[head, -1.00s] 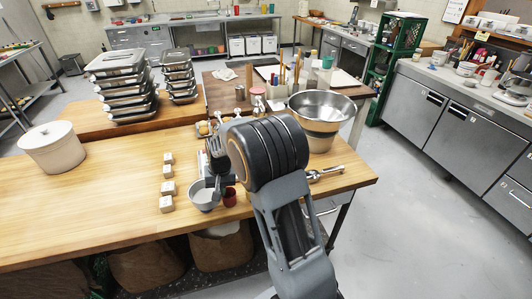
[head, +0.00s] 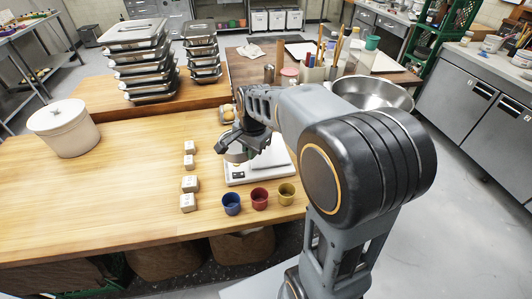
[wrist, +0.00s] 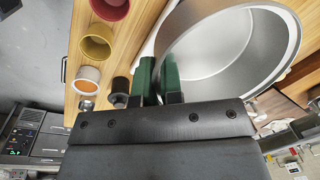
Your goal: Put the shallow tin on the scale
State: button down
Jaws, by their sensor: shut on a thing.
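The shallow tin (head: 236,154) is a round grey metal tin, seen in the head view at the left end of the white scale (head: 247,179). My gripper (head: 234,141) is shut on the tin's wall. In the wrist view the wide, empty inside of the tin (wrist: 232,55) fills the upper right, and the green fingers of my gripper (wrist: 158,70) meet at its rim. The tin hides part of the scale. I cannot tell whether the tin touches the plate or hangs just above it.
Blue (head: 231,204), red (head: 259,198) and yellow (head: 286,194) cups stand before the scale. Several white blocks (head: 190,184) line up to its left. A large steel bowl (head: 372,94) stands behind my arm. The left tabletop is bare up to the lidded pot (head: 63,128).

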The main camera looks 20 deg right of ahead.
jog(key=s+r+m, duration=0.1)
jog(key=s+m, duration=0.1)
jog(key=p, duration=0.2)
send_over(277, 160)
jog(key=s, duration=0.1)
jog(key=f, duration=0.8)
jog(key=shift+s+a+f, duration=0.1)
jog(key=shift+a, duration=0.3)
jog(key=shift+w+d+f, duration=0.3)
jog(key=shift+d+f, duration=0.15)
jog(key=shift+f, duration=0.25)
jog(key=shift+f+p, duration=0.35)
jog(key=shift+f, duration=1.1)
jog(key=shift+f, duration=0.15)
